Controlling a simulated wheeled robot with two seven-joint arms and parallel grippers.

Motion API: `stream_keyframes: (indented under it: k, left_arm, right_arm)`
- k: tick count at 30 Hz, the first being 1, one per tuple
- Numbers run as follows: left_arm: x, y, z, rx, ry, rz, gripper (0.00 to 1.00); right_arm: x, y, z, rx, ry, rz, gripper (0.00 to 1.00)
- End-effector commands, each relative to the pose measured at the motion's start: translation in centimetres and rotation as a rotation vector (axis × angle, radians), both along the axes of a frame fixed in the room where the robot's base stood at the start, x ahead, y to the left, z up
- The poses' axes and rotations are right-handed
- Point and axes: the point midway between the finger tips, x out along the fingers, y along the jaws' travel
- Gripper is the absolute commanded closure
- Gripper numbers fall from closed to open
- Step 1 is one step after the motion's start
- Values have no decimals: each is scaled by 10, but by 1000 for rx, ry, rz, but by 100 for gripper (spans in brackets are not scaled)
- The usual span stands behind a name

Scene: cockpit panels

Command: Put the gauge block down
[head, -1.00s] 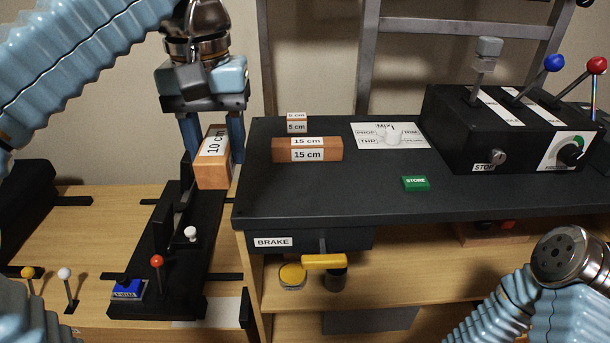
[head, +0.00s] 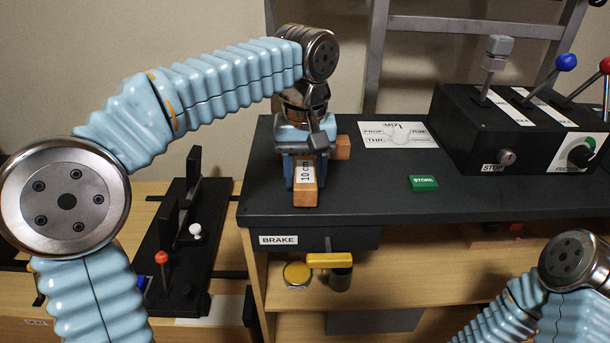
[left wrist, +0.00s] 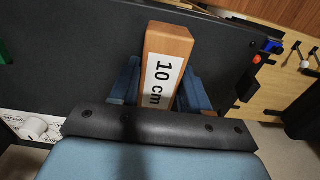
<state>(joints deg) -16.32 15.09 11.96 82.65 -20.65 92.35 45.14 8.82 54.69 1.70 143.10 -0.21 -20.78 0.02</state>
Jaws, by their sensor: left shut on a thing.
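The gauge block (head: 304,194) is an orange-brown wooden bar with a white "10 cm" label. My left gripper (head: 305,172) is shut on it over the left part of the dark bench top (head: 390,200). In the left wrist view the block (left wrist: 166,62) stands between the blue fingers (left wrist: 160,85). I cannot tell whether its underside touches the bench. Another wooden block (head: 342,148) shows partly behind the gripper; the rest of it is hidden. My right arm shows at the lower right, but its gripper is out of view.
A green "STORE" tag (head: 423,183) and a white dial card (head: 396,134) lie to the right on the bench. A black lever box (head: 510,135) stands at the right. A yellow brake handle (head: 329,260) sticks out below the front edge. The bench front middle is clear.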

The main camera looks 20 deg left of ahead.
Motion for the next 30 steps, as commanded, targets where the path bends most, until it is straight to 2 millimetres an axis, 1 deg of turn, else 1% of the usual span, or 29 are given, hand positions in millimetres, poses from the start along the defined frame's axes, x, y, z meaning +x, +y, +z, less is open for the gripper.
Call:
stream_keyframes:
  k: [2, 8, 12, 13, 17, 18, 26, 29, 30]
  left_arm:
    - [0, 0, -5, -1, -1, 1, 91]
    - [0, 0, -5, -2, -2, 0, 91]
    - [0, 0, -8, -1, -1, 0, 91]
    - [0, 0, -8, -1, -1, 0, 50]
    - [0, 0, -8, -1, -1, 0, 30]
    - [0, 0, -7, -1, -1, 0, 28]
    - [0, 0, -6, -1, -1, 0, 28]
    - [0, 0, 2, -1, -2, 0, 28]
    - [0, 0, 8, -1, -2, -1, 28]
  right_arm:
    - [0, 0, -1, 0, 0, 0, 57]
    - [0, 0, -1, 0, 0, 0, 57]
    - [0, 0, -3, 0, -1, 0, 57]
    - [0, 0, -2, 0, -1, 0, 57]
    - [0, 0, -2, 0, -1, 0, 57]
    - [0, 0, -2, 0, -1, 0, 57]
    - [0, 0, -1, 0, -1, 0, 57]
    - [0, 0, 2, 0, 0, 0, 57]
    - [0, 0, 3, 0, 0, 0, 57]
